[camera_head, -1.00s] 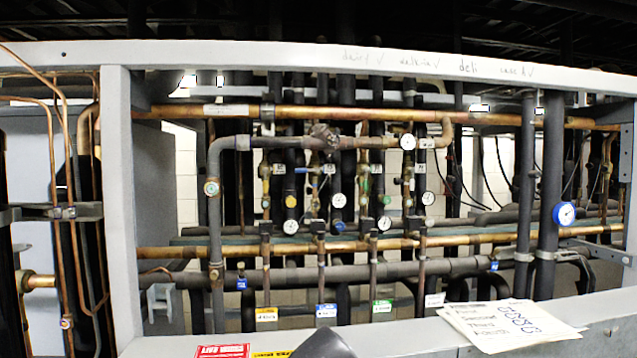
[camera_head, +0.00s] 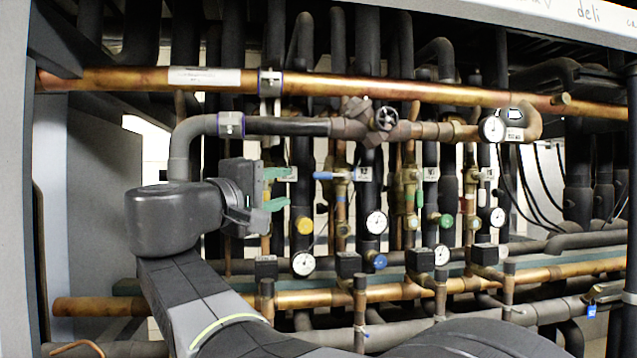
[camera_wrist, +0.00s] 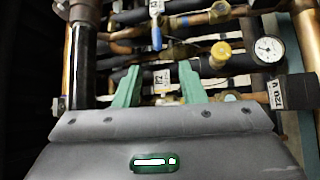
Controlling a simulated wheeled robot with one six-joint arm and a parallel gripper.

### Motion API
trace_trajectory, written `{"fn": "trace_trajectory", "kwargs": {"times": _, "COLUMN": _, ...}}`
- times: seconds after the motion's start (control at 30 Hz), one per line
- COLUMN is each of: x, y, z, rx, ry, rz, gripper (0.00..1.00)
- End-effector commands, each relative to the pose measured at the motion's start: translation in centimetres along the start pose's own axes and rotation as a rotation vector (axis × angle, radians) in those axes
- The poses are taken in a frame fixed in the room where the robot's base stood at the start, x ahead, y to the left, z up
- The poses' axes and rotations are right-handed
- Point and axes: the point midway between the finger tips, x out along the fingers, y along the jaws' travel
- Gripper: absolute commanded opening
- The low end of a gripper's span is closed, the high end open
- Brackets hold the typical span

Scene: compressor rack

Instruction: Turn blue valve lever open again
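The blue valve lever (camera_head: 323,175) sticks out horizontally to the left of its brass valve (camera_head: 343,176) on a vertical pipe in the head view. It lies crosswise to that pipe. In the wrist view the blue lever (camera_wrist: 157,38) points toward my gripper, beyond the fingertips. My gripper (camera_head: 282,188) is open, with green fingers one above the other, to the left of the lever and apart from it. In the wrist view the gap of my gripper (camera_wrist: 160,76) holds no lever; a white tag (camera_wrist: 162,77) shows behind it.
A yellow knob (camera_head: 304,225) and a dial gauge (camera_head: 303,264) are below my gripper. A copper pipe (camera_head: 370,92) crosses above, and a dark elbow pipe (camera_head: 190,140) stands close behind my wrist. More valves and gauges crowd the right.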

Motion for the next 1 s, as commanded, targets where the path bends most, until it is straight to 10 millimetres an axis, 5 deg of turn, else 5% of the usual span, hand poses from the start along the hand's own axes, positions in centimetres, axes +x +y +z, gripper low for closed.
{"fn": "trace_trajectory", "kwargs": {"times": 0.27, "x": 1.8, "y": 0.5, "z": -0.1, "rx": -0.001, "ry": -0.003, "rz": 0.009, "gripper": 0.37}}
{"fn": "trace_trajectory", "kwargs": {"times": 1.0, "x": 12.6, "y": 0.5, "z": -0.1, "rx": -0.001, "ry": -0.001, "rz": 0.007, "gripper": 0.37}}
